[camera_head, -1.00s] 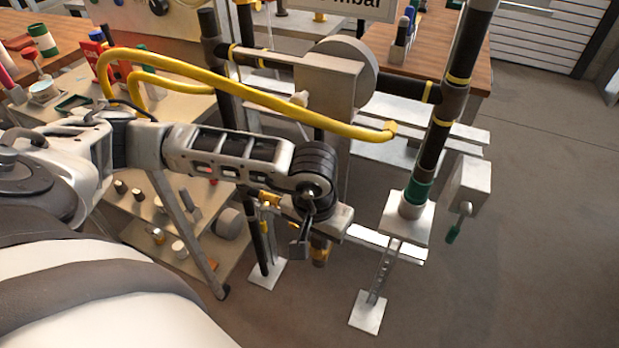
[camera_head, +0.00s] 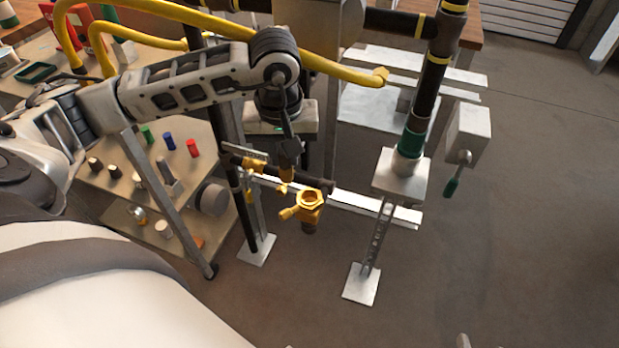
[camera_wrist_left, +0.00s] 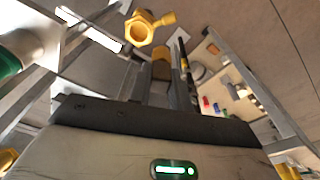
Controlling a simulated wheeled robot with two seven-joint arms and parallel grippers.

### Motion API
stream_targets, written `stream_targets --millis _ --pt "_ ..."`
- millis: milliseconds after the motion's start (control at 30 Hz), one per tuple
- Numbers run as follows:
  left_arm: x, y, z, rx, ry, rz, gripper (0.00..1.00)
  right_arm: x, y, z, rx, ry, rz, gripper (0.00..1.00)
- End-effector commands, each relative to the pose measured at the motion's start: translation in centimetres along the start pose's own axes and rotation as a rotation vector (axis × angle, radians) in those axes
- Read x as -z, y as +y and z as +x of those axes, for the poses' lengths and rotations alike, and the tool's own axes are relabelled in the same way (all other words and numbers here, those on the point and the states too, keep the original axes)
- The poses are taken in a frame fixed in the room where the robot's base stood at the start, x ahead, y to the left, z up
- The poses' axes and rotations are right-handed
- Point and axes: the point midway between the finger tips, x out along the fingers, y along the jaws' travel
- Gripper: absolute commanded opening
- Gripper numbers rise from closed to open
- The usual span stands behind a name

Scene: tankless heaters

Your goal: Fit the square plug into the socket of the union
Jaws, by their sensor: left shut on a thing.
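The union (camera_head: 309,198) is a yellow brass fitting with an open hexagonal mouth facing up and a side branch to its left. It also shows at the top of the left wrist view (camera_wrist_left: 146,28). My left gripper (camera_head: 288,152) hangs behind and a little left of the union in the head view. It is shut on the square plug, a small brass piece (camera_head: 286,173). In the left wrist view the plug (camera_wrist_left: 161,66) sits between the fingers, apart from the union. The fingers partly hide the plug, and its square end is not clear.
Dark vertical pipes and a yellow hose (camera_head: 330,66) stand around the union. A green-collared pipe (camera_head: 411,142) and a grey box with a green-handled lever (camera_head: 468,135) are at right. A shelf cart (camera_head: 125,185) with small parts is at left. The floor at right is clear.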

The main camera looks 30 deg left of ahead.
Motion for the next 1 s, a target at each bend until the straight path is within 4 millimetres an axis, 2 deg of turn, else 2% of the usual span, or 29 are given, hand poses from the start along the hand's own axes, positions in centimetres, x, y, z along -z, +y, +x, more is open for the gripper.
stream_targets --millis 100,233,467,700,1000 --pt "-0.2 1.9 2.6 0.001 -0.005 0.000 0.00 -0.1 0.0 0.0 0.000 -0.001 0.001 0.47" --pt "-0.2 3.3 4.3 0.001 -0.003 0.001 0.00 -0.1 0.0 0.1 -0.001 -0.002 0.001 0.47" --pt "-0.2 4.3 5.6 0.001 -0.002 0.000 0.00 -0.1 0.1 0.1 -0.002 -0.001 0.000 0.47" --pt "-0.6 4.4 8.7 0.002 -0.002 0.000 0.00 -0.3 0.1 0.2 -0.002 0.000 -0.001 0.47" --pt "-0.6 4.4 9.0 0.001 0.001 0.001 0.00 -0.4 0.2 0.3 -0.003 0.002 -0.002 0.47"
